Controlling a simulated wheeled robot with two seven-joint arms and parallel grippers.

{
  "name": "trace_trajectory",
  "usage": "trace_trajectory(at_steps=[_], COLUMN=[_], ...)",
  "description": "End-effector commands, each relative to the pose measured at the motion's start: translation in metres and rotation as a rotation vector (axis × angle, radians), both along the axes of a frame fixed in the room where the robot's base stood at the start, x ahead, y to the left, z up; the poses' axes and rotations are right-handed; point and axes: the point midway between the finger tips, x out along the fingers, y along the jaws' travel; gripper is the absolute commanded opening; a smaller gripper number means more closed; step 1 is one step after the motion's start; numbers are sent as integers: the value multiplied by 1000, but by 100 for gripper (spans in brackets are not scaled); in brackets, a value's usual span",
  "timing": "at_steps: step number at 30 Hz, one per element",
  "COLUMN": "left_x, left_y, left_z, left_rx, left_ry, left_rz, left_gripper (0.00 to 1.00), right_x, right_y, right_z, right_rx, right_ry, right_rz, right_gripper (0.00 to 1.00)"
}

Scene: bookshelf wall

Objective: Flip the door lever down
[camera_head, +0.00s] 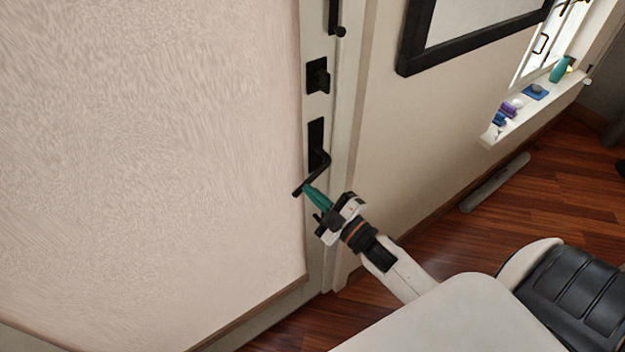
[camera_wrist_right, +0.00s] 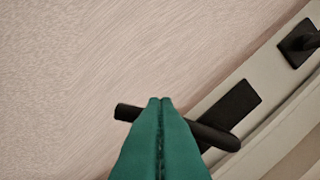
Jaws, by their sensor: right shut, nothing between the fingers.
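The black door lever (camera_head: 313,178) sticks out from its black plate (camera_head: 316,140) on the white door edge, its free end pointing left and slightly down in the head view. My right gripper (camera_head: 308,188) has green fingers, shut and empty, with the tips right at the lever. In the right wrist view the shut fingers (camera_wrist_right: 160,101) cover the middle of the lever (camera_wrist_right: 212,136), whose two ends show on either side. I cannot tell whether the fingers touch it. My left gripper is not in view.
A black latch (camera_head: 318,76) sits above the lever on the door edge. A pale textured panel (camera_head: 150,140) fills the left. A framed picture (camera_head: 470,35) hangs on the wall to the right. A windowsill (camera_head: 540,108) holds small items. Wood floor lies below.

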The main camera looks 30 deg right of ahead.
Motion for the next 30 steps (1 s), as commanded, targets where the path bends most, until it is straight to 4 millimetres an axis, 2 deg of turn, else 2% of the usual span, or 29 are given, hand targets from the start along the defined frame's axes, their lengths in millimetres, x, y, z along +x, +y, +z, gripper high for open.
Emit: trace_trajectory(at_steps=[9, 30], left_x=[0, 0], left_y=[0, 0], left_z=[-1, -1], left_rx=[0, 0], left_ry=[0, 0], left_rz=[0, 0], left_gripper=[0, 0], right_x=[0, 0], right_y=[-4, -4], right_z=[-6, -6], right_rx=[-82, -83], right_ry=[-4, -7], right_rz=[-2, -2], right_gripper=[0, 0])
